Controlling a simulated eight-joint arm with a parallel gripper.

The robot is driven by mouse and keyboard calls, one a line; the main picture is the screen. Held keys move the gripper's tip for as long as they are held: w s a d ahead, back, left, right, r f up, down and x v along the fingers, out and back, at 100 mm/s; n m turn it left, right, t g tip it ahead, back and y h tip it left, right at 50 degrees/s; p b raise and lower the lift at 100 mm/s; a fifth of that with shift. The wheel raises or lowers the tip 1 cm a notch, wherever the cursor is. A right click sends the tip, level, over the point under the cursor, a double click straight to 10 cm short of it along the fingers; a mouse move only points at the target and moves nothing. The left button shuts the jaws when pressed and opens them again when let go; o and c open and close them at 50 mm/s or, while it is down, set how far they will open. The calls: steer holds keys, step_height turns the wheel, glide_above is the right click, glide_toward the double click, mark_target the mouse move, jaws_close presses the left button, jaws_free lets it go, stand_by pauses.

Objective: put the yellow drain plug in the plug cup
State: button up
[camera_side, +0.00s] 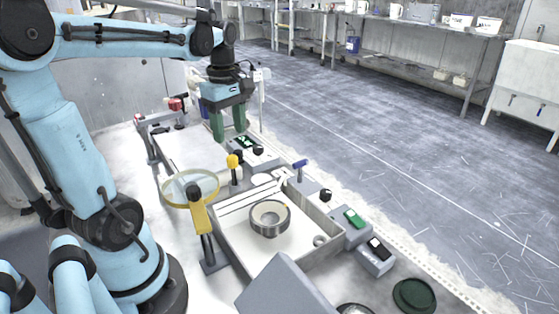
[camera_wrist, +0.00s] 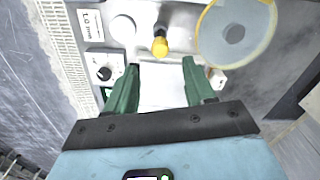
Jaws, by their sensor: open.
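A small yellow-headed piece (camera_side: 233,160), the likely yellow drain plug, stands upright on a dark stem beside the white tray in the side view. In the wrist view its yellow head (camera_wrist: 160,47) lies just beyond the fingertips, near the middle. My gripper (camera_side: 228,128) hangs above and behind it, with its green fingers pointing down. In the wrist view my gripper (camera_wrist: 160,68) is open with nothing between the fingers. A round, hollow, grey-walled vessel (camera_side: 270,218) sits in the tray; I cannot tell whether it is the plug cup.
A yellow ring on a post (camera_side: 200,215) stands left of the tray (camera_side: 238,245), and a blue-topped post (camera_side: 300,166) stands at its far side. Small control boxes (camera_side: 374,255) line the right. A grey slanted panel (camera_side: 283,288) hides part of the tray's front.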

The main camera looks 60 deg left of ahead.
steer(key=d+f+m+t, duration=0.1)
steer(key=d+m+t, duration=0.2)
steer(key=d+m, duration=0.5)
steer(key=w+d+f+m+t, duration=0.1)
steer(key=d+m+t, duration=0.3)
steer(key=d+m, duration=0.5)
steer(key=f+m, duration=0.1)
steer(key=m, duration=0.3)
steer(key=shift+w+f, duration=0.2)
steer(key=shift+w, duration=0.05)
